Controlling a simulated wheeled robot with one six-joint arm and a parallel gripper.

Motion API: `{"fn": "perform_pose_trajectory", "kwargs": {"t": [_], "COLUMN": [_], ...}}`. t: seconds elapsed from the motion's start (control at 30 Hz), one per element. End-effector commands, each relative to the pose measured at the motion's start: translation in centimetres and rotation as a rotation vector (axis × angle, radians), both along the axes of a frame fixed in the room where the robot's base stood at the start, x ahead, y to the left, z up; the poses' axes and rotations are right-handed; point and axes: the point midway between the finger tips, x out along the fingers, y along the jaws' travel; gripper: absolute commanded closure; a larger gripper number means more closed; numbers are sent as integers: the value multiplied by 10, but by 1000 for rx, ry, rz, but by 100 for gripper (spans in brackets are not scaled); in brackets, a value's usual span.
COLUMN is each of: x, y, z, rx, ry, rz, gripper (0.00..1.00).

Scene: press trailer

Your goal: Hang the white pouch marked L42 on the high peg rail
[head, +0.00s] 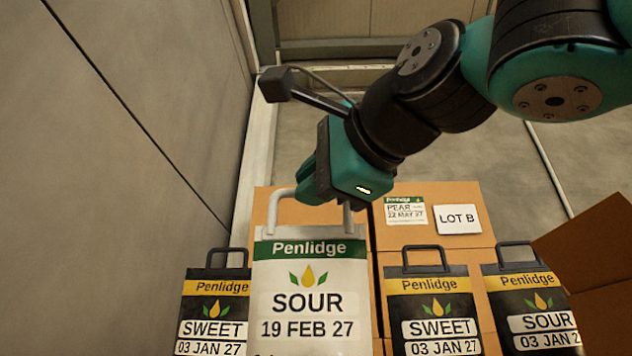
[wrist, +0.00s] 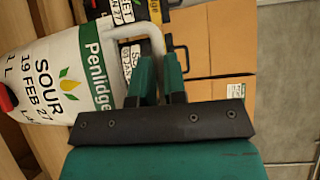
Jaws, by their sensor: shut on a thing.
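My gripper (head: 310,182) is shut on the grey handle of a white pouch (head: 310,300) and holds it upright in front of the boxes. The pouch has a green Penlidge band, a yellow drop, "SOUR" and "19 FEB 27". Its lowest line is cut off in the head view, so I cannot read L42 there. In the wrist view the white pouch (wrist: 50,80) hangs to the left of my gripper (wrist: 158,75), its handle running up to the fingers. Its code is not legible there either. The high peg rail is not seen in either view.
Black pouches with yellow bands stand behind: a SWEET one (head: 215,310) at left, another SWEET one (head: 437,310) and a SOUR one (head: 533,310) at right. Cardboard boxes (head: 460,195) are stacked behind them. An open carton flap (head: 595,245) juts in at right. A grey wall (head: 120,150) is at left.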

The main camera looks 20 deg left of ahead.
Motion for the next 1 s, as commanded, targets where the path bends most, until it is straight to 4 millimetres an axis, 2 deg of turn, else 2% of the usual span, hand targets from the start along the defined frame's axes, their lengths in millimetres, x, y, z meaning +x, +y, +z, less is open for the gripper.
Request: {"fn": "perform_pose_trajectory", "kwargs": {"t": [0.3, 0.6, 1.0], "x": [-1, -1, -1], "y": [-2, -1, -1], "z": [-21, -51, -56], "rx": [9, 8, 9], "ry": [-5, -5, -5], "rz": [0, 1, 0], "gripper": [100, 100, 100]}}
